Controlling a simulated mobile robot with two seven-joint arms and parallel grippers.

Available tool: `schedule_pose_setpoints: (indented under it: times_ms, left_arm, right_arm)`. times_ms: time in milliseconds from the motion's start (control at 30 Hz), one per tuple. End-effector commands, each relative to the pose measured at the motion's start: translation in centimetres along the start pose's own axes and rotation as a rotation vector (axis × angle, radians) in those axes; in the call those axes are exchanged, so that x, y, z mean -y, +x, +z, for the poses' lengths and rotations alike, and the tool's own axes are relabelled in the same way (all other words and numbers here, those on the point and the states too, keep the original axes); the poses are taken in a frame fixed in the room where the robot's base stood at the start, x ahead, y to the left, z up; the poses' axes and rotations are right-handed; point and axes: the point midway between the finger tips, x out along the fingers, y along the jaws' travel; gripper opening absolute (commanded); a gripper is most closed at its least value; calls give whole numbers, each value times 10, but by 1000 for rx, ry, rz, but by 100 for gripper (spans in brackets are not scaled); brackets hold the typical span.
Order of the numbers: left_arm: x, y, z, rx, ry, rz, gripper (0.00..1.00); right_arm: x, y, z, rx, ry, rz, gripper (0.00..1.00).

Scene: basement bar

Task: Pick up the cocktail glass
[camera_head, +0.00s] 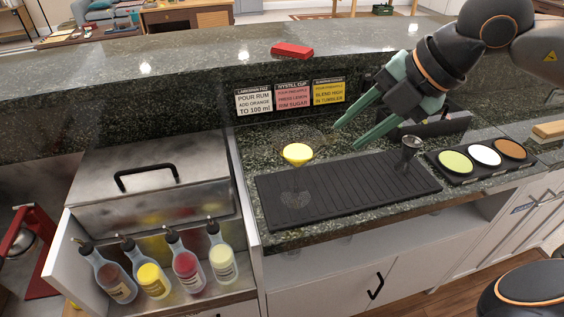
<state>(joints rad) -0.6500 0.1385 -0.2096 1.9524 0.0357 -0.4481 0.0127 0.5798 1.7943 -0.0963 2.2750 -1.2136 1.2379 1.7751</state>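The cocktail glass (298,153) is clear, with a wide bowl holding yellow liquid. It stands upright, with its faint stem and round foot over the left end of the black ribbed bar mat (350,187). My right gripper (348,135) comes in from the upper right. Its two green fingers are apart, with nothing visible between them. The fingertips point down and left, just right of the glass's rim, and appear clear of it. Whether they are level with the bowl is hard to tell. My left gripper is not in view.
A metal jigger (408,150) stands on the mat's right part. A tray of three coloured discs (482,157) lies farther right. Pour-spout bottles (186,272) stand at lower left before a lidded steel bin (150,185). Recipe cards (292,97) line the back wall.

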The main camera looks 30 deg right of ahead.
Motion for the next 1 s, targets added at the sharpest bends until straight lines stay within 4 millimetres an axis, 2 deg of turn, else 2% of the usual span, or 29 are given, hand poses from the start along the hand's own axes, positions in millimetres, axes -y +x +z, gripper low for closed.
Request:
schedule_pose_setpoints:
  times_ms: [267, 500, 1000]
  left_arm:
    - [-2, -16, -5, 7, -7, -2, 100]
    - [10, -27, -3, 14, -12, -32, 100]
    - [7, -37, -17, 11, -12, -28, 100]
  right_arm:
    - [-3, 30, -2, -11, 0, -3, 39]
    - [-2, 56, -1, -8, 1, 1, 39]
    - [-6, 81, -1, -9, 1, 3, 39]
